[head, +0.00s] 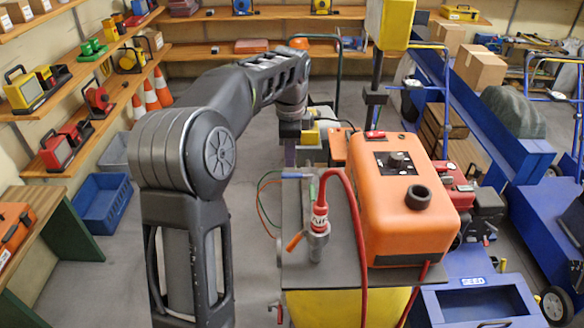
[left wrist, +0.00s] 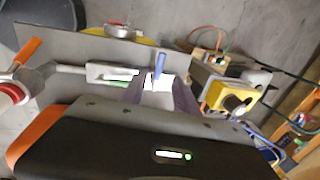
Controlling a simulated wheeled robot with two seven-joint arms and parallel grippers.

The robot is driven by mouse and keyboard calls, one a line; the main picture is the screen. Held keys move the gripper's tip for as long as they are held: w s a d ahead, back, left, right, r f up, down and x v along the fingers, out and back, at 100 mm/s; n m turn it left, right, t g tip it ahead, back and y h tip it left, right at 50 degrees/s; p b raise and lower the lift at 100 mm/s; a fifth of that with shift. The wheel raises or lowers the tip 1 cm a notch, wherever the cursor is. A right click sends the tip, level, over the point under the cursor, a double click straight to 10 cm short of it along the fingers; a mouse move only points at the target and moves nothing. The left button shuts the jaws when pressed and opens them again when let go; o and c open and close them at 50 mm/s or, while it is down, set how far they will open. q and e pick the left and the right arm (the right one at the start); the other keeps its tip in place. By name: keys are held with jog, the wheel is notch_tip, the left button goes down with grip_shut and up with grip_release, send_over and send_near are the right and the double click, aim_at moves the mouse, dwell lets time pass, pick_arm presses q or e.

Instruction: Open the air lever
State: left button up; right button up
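The air fitting (head: 319,222), a metal valve with a red collar marked AIR, stands on a grey plate (head: 335,275), with a red hose looping up from it. Its orange lever (head: 294,242) sticks out to the left; the lever also shows at the left of the left wrist view (left wrist: 27,51). My left gripper (head: 297,156) is over the plate's far end, away from the orange lever. In the left wrist view its dark fingers (left wrist: 160,92) are apart, with a blue handle (left wrist: 160,62) just beyond them. Contact cannot be told. My right gripper is not seen.
An orange machine (head: 405,190) stands right of the air fitting. A yellow-and-grey box (left wrist: 230,98) shows beside the fingers in the wrist view. The floor left of the plate is clear; blue bins (head: 103,203) stand farther left.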

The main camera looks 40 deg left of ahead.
aim_at(290, 174)
pick_arm(q)
jog(key=shift+w+a+f+p, duration=0.15)
jog(key=shift+w+f, duration=0.05)
jog(key=shift+f, duration=1.05)
jog(key=shift+w+a+f+p, duration=0.1)
jog(key=shift+w+a+f, duration=0.1)
jog(key=shift+f, duration=1.1)
jog(key=shift+w+a+f+p, duration=0.1)
jog(key=shift+w+f+p, duration=0.1)
jog(key=shift+f, duration=1.05)
jog(key=shift+c, duration=0.4)
grip_shut()
